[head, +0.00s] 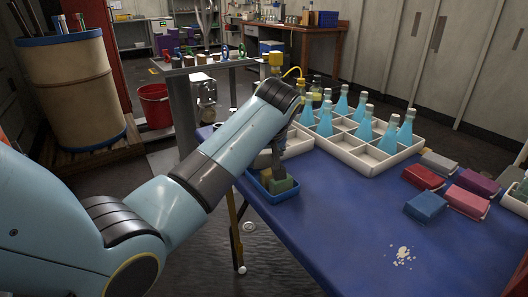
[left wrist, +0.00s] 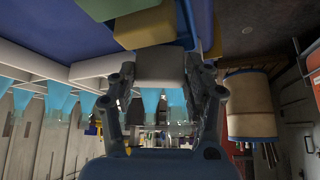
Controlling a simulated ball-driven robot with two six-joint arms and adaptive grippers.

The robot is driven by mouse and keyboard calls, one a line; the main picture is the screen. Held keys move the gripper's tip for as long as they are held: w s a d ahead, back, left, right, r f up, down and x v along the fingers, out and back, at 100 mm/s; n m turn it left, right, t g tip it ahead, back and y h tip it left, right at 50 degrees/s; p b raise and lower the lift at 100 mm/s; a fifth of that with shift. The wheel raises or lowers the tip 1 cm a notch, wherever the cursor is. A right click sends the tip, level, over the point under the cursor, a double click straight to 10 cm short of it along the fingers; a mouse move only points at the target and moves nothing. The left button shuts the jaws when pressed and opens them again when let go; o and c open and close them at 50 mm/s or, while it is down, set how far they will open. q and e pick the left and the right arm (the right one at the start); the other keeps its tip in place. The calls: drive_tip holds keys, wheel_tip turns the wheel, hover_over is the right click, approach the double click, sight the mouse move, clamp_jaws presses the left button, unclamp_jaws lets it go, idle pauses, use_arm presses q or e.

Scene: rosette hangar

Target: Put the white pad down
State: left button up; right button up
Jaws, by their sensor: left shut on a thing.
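The white pad (left wrist: 160,66) sits between the fingers of my left gripper (left wrist: 163,85) in the left wrist view. The gripper is shut on it. In the head view my left gripper (head: 277,160) points down over a small blue tray (head: 262,190) at the table's left edge. A green pad (head: 283,185) lies in this tray, and yellow-green pads (left wrist: 145,28) show close to the white pad in the left wrist view. My right gripper is not in view.
A white divided crate (head: 372,167) with several blue bottles stands behind the tray. Several pads, including a red pad (head: 422,177) and a blue pad (head: 426,206), lie at the right. White crumbs (head: 402,256) lie on the blue table (head: 330,225); its middle is clear.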

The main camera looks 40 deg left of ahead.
use_arm(q)
drive_tip(key=o, duration=1.1)
drive_tip(key=shift+r, duration=0.3)
drive_tip(key=p+v, duration=0.2)
drive_tip(key=v, duration=1)
drive_tip(key=shift+r+p, duration=0.25)
drive_tip(key=shift+p, duration=0.05)
